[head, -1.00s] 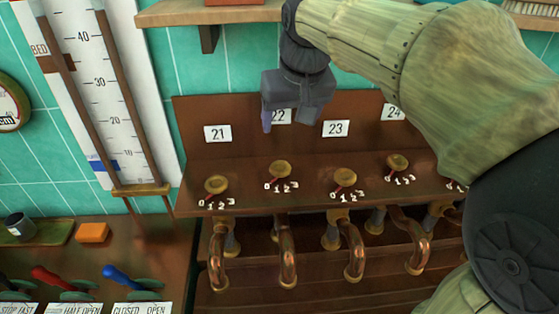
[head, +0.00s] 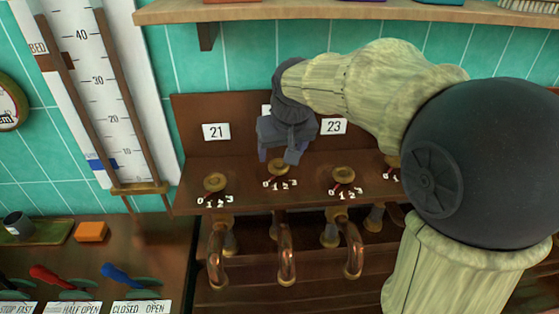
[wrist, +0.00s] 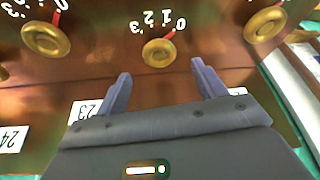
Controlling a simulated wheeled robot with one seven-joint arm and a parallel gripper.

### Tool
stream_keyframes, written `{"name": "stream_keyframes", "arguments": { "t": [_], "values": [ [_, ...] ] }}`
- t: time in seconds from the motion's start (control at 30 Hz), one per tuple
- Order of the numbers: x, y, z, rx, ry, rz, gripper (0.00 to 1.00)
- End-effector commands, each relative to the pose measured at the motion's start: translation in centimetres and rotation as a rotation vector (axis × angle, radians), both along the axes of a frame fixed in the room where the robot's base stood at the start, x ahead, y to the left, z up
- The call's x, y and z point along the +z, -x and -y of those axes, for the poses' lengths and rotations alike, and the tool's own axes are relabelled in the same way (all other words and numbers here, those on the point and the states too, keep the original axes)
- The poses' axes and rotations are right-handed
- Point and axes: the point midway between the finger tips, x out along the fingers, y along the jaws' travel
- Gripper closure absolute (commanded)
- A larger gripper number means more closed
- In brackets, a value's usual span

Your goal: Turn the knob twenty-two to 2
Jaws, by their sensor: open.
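The knob twenty-two (head: 277,167) is a round brass knob with a red pointer, on the sloping brown panel, with white marks 0 to 3 in front of it. Its 22 label is mostly hidden behind my arm in the head view. My gripper (head: 283,158) is open and empty, just above and behind this knob. In the wrist view the knob (wrist: 157,52) lies ahead of and between the two open fingers (wrist: 160,84), apart from them. The red pointer appears to be near the 0 and 1 marks, but its exact setting is hard to tell.
Similar knobs stand on both sides, knob 21 (head: 215,182) to the left and knob 23 (head: 344,175) to the right. Copper pipes (head: 287,255) hang below the panel. A wooden shelf (head: 350,13) runs above. Coloured levers (head: 125,275) stand at lower left.

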Motion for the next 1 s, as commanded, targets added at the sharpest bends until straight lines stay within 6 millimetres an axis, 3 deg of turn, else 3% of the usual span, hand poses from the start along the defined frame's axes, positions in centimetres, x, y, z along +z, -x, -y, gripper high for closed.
{"name": "stream_keyframes", "arguments": {
  "t": [0.1, 0.3, 0.67, 0.9, 1.0],
  "values": [
    [-2.1, -0.8, -0.2, 0.001, 0.001, -0.005, 0.3],
    [-4.5, -1.8, -0.4, 0.0, 0.0, -0.002, 0.3],
    [-5.0, -2.0, -0.4, 0.0, 0.0, 0.0, 0.3],
    [-5.0, -2.0, -0.5, 0.001, -0.001, 0.0, 0.75],
    [-5.0, -2.0, -0.5, 0.001, -0.001, 0.0, 0.75]
  ]
}}
